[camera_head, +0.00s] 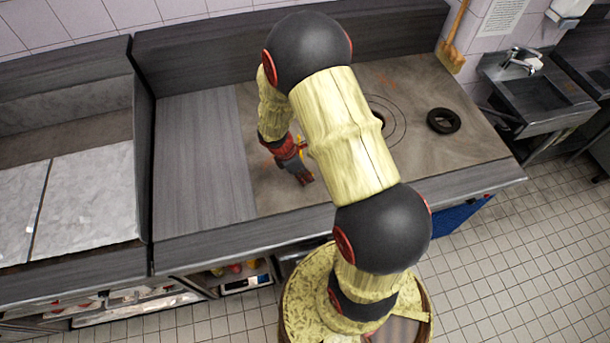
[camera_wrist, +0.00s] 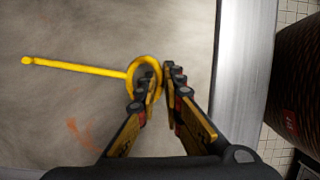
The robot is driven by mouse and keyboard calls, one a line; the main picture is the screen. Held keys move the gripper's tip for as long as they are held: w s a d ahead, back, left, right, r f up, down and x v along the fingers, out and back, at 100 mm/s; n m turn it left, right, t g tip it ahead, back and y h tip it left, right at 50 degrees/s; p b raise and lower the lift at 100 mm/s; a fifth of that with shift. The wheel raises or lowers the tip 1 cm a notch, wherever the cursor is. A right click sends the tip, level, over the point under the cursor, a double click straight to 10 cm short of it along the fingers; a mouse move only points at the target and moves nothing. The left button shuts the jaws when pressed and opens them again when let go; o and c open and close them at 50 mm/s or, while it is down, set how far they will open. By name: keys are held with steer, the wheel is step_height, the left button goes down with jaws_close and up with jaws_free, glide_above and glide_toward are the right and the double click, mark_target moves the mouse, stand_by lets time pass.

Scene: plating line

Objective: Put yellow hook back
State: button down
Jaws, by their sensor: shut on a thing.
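The yellow hook (camera_wrist: 85,69) is a thin straight rod with a ring at its right end in the wrist view. The rod points left, over the grey-brown worktop. My gripper (camera_wrist: 163,74) is shut on the ring, with one finger passing inside it and the other on its right side. In the head view my gripper (camera_head: 304,178) is low over the worktop, left of my arm. Only a small yellow bit of the hook (camera_head: 299,142) shows there. I cannot tell whether the hook touches the worktop.
A sink (camera_head: 545,98) and a broom (camera_head: 452,55) are at the far right. The grey left counter section (camera_head: 200,160) is clear.

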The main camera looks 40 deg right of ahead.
steer(key=c, duration=1.8)
jaws_free()
steer(key=shift+c, duration=0.2)
steer(key=v, duration=1.2)
